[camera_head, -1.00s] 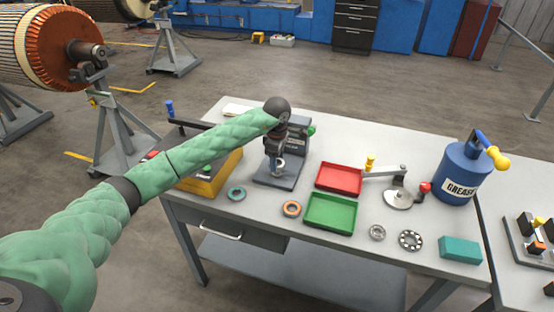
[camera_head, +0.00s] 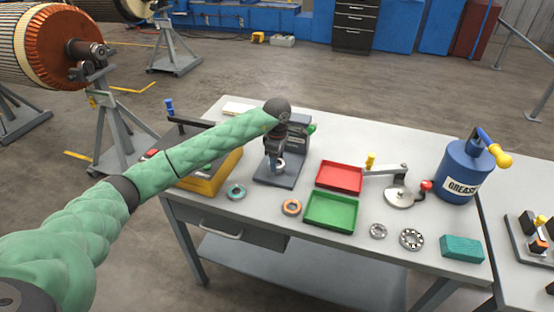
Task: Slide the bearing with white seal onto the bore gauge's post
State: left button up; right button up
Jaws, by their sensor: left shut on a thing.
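My left gripper (camera_head: 277,155) points down over the grey base plate (camera_head: 264,180) of the bore gauge (camera_head: 299,137). It is shut on a small ring with a pale face, which looks like the bearing with white seal (camera_head: 280,166). The bearing is at or just above the base plate. The gauge's post is hidden by the gripper and bearing, so I cannot tell whether the bearing is around it. My right gripper is out of view.
Other rings lie on the table: teal (camera_head: 236,192), orange (camera_head: 291,207), small grey (camera_head: 378,231) and larger grey (camera_head: 411,239). A red tray (camera_head: 340,190) and green tray (camera_head: 331,227) stand right of the gauge. A blue grease can (camera_head: 464,165) stands at the right.

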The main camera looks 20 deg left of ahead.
pick_arm(q)
jog(key=shift+f+b, duration=0.9)
jog(key=shift+f, duration=0.25)
jog(key=o, duration=1.4)
jog(key=shift+r+p, duration=0.4)
jog(key=shift+r, duration=4.1)
